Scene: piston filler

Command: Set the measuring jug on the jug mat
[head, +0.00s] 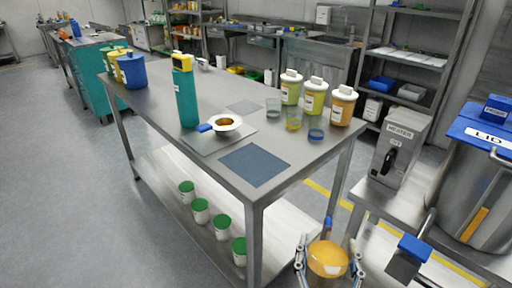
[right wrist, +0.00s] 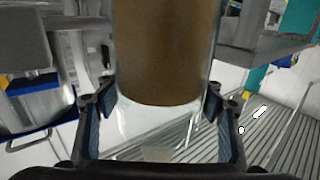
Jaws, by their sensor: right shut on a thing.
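My right gripper (head: 328,264) is at the bottom of the head view, shut on the measuring jug (head: 328,257), a clear vessel with amber contents. In the right wrist view the jug (right wrist: 160,60) stands between the two fingers, its contents brown and its lower part clear. The jug is off the table, in front of its near right corner. A flat dark blue mat (head: 255,165) lies bare near the table's front edge; a smaller grey mat (head: 244,107) lies farther back. No label shows which is the jug mat. My left gripper is out of view.
A heater box (head: 402,145) and a large pot (head: 480,180) stand at right.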

